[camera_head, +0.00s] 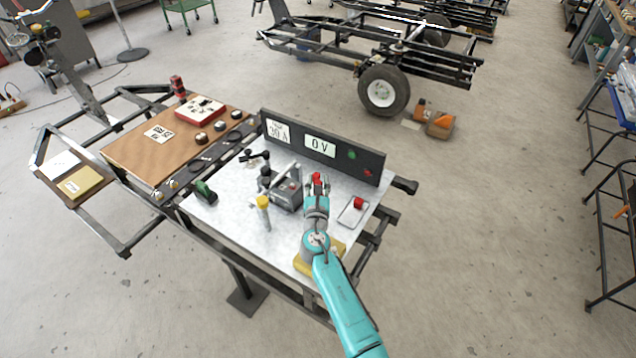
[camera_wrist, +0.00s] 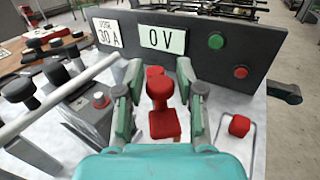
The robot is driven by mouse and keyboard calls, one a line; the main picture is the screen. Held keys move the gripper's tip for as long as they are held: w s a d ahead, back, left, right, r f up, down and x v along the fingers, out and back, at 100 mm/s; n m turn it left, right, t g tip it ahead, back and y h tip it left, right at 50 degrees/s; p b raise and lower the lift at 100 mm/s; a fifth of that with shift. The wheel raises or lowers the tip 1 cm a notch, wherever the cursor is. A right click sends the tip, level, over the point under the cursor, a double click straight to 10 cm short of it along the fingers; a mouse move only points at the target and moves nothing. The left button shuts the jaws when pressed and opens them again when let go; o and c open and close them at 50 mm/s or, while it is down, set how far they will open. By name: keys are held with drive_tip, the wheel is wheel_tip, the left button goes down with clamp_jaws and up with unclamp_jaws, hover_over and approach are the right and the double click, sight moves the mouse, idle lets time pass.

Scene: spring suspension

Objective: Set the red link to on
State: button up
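A red link-like piece with a rounded knob on top and a flat red foot (camera_wrist: 164,124) stands between the fingers of my gripper (camera_wrist: 160,100) in the wrist view. My gripper is open, with visible gaps between each finger and the red knob. In the head view my gripper (camera_head: 317,190) is over the metal tabletop, and a red piece (camera_head: 317,178) shows at its tip. A second, smaller red block (camera_wrist: 239,126) sits on an outlined plate to the right; it also shows in the head view (camera_head: 358,203). I cannot tell for sure which red piece is the link.
Behind stands a dark panel (camera_wrist: 270,55) with a "0 V" display (camera_wrist: 161,39), a "30 A" sign (camera_wrist: 108,33), a green button (camera_wrist: 216,41) and a red button (camera_wrist: 240,71). To the left are a grey box (camera_head: 287,194) and a yellow-topped post (camera_head: 263,203).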

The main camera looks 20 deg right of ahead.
clamp_jaws()
drive_tip(key=shift+a+h, duration=0.15)
drive_tip(key=shift+h, duration=0.15)
drive_tip(key=shift+w+a+m+g+h, duration=0.25)
drive_tip(key=shift+a+m+g+h, duration=0.15)
drive_tip(key=shift+m+g+h, duration=0.65)
drive_tip(key=shift+w+a+m+g+h, duration=0.25)
drive_tip(key=shift+a+m+g+h, duration=0.15)
drive_tip(key=shift+m+g+h, duration=0.6)
drive_tip(key=shift+w+a+m+g+h, duration=0.25)
drive_tip(key=shift+a+m+g+h, duration=0.25)
drive_tip(key=shift+m+h, duration=0.6)
drive_tip(key=shift+d+h, duration=0.1)
drive_tip(key=shift+h, duration=0.25)
drive_tip(key=o, duration=0.5)
unclamp_jaws()
drive_tip(key=shift+o, duration=0.2)
